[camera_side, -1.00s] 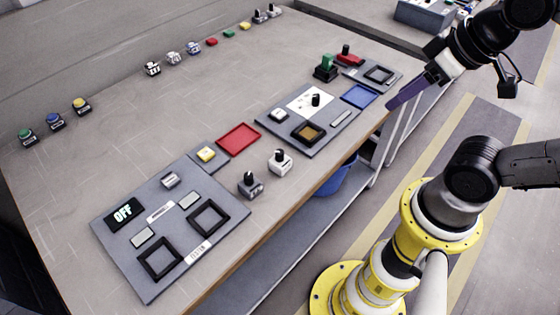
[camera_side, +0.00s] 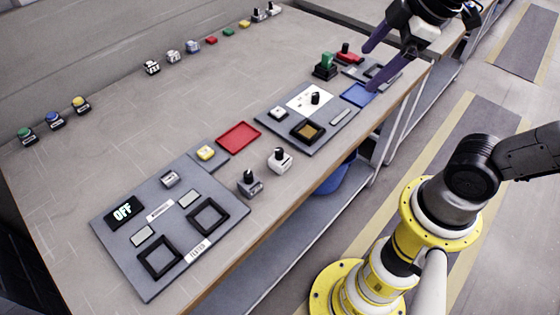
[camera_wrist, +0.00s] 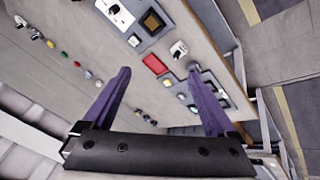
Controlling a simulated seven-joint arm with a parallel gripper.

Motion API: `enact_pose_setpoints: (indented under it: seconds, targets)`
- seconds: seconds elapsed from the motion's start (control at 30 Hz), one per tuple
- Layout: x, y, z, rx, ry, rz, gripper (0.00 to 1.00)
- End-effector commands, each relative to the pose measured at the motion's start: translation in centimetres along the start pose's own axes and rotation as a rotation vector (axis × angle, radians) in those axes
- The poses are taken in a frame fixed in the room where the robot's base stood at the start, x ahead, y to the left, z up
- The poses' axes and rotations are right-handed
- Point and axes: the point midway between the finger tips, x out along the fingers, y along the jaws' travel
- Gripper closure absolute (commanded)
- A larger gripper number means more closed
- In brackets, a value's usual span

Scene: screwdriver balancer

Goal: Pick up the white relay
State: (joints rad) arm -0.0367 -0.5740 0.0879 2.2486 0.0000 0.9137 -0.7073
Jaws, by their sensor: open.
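A white block with a black knob on top (camera_side: 279,162), which looks like the white relay, stands upright on the table to the right of the red tray. It also shows in the wrist view (camera_wrist: 178,49), at upper centre right. A similar grey block (camera_side: 250,185) stands in front of it, to its left in the side view. My gripper (camera_side: 371,67) is open and empty, with purple fingers spread, above the far right part of the table near the blue tray. In the wrist view both fingers (camera_wrist: 159,72) show with nothing between them. The white block is well away from the fingers.
The red tray (camera_side: 239,138) and blue tray (camera_side: 359,95) lie flat. A grey tester panel (camera_side: 140,275) is at front left, another panel (camera_side: 325,138) at centre right. Green and red handled parts (camera_side: 326,66) stand near my gripper. Small parts line the back; the table's middle is clear.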

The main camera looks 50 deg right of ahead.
Motion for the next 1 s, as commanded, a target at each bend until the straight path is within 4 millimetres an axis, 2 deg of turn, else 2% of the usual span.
enact_pose_setpoints:
  seconds: [0.03,0.2,0.3,0.43,0.5,0.6,0.83,1.0]
  targets:
    - [1.1,0.7,-1.6,-0.108,-0.023,-0.033,0.08]
    - [5.8,2.0,-6.3,-0.448,-0.077,-0.145,0.08]
    - [9.5,1.9,-8.6,-0.605,-0.105,-0.220,0.08]
    - [14.2,0.8,-10.3,-0.722,-0.145,-0.313,0.08]
    - [16.2,-0.1,-10.7,-0.742,-0.168,-0.353,0.08]
    - [18.3,-1.2,-10.7,-0.761,-0.196,-0.396,0.08]
    - [20.5,-2.8,-9.9,-0.778,-0.218,-0.430,0.08]
    - [23.3,-3.7,-8.7,-0.776,-0.220,-0.431,0.08]
